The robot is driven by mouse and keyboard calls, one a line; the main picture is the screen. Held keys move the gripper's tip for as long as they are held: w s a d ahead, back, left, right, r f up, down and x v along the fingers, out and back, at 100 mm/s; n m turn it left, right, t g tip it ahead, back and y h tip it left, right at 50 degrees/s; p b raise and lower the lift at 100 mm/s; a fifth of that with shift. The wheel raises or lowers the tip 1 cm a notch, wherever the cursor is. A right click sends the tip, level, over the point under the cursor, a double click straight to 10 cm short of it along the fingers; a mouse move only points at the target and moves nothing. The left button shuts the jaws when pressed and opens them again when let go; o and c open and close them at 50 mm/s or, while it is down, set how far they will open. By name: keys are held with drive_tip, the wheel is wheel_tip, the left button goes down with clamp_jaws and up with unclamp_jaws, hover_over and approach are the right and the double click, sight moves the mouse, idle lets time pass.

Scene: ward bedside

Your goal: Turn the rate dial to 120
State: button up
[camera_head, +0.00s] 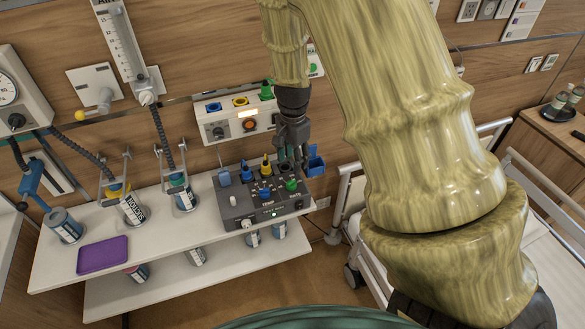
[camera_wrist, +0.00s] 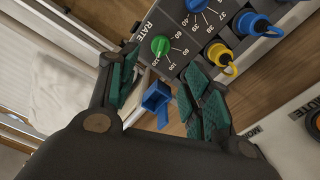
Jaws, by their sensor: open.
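The rate dial (camera_wrist: 160,45) is a round green knob beside the word RATE, with numbers from 60 to 120 around it. In the head view the green knob (camera_head: 291,185) is at the right end of the dark control box (camera_head: 238,219). My gripper (camera_wrist: 159,76) is open, its green-padded fingers spread and nothing between them but a view of the box edge and a blue holder. In the head view my gripper (camera_head: 292,158) points down just above and behind the green knob, apart from it. The knob's exact pointer setting is too small to read.
The box stands on a white shelf (camera_head: 150,246) with blue and yellow plugs nearby. A small blue holder (camera_head: 315,162) hangs right of it. A wall panel (camera_head: 235,124) is behind my gripper. A purple tray (camera_head: 102,255) lies left; a bed rail (camera_head: 343,205) is right.

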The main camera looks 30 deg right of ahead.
drive_tip(key=shift+r, duration=1.3)
